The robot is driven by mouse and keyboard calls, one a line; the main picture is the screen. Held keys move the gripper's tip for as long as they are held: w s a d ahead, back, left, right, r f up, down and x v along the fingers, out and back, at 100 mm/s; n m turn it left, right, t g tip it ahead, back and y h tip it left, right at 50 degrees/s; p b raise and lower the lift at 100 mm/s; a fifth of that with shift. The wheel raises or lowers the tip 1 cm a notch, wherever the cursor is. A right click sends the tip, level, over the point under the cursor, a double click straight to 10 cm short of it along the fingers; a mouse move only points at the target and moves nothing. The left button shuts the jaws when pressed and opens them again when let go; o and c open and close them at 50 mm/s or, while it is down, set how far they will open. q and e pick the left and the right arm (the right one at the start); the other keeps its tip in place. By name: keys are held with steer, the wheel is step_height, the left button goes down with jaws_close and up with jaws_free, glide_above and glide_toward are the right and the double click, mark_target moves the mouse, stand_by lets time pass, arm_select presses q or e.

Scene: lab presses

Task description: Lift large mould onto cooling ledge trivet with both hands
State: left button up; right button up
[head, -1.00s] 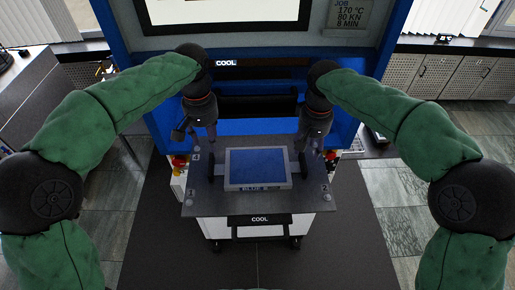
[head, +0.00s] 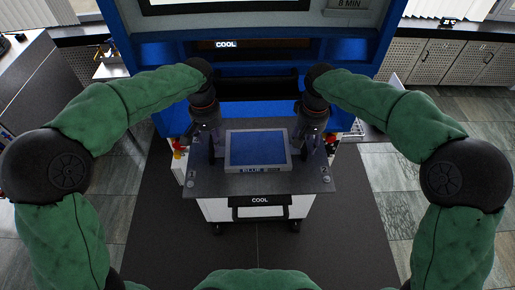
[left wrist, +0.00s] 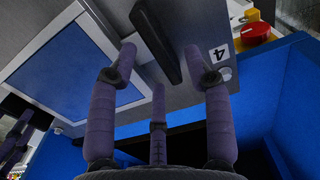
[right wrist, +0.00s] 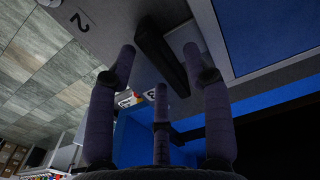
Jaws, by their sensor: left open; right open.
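The large mould (head: 258,148), a grey frame with a blue top and a label on its front, lies flat on the dark cart top (head: 210,183). My left gripper (head: 216,155) is at its left side. In the left wrist view the fingers (left wrist: 165,70) are open, spread around a black bar handle (left wrist: 156,38), without clear contact. My right gripper (head: 303,155) is at the mould's right side. In the right wrist view its open fingers (right wrist: 162,70) straddle the other black handle (right wrist: 160,52). I cannot make out the trivet for certain.
A red knob (left wrist: 255,30) sits beside the cart top. Dark mat (head: 340,240) lies around the cart.

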arm_select(q)
steer(key=shift+f, duration=1.35)
arm_select(e)
steer(key=shift+f, duration=0.95)
arm_select(q)
jaws_close()
arm_select(e)
jaws_close()
arm_select(q)
steer(key=shift+w+r, duration=0.15)
steer(key=shift+r, duration=0.1)
arm_select(e)
steer(key=shift+r, duration=0.25)
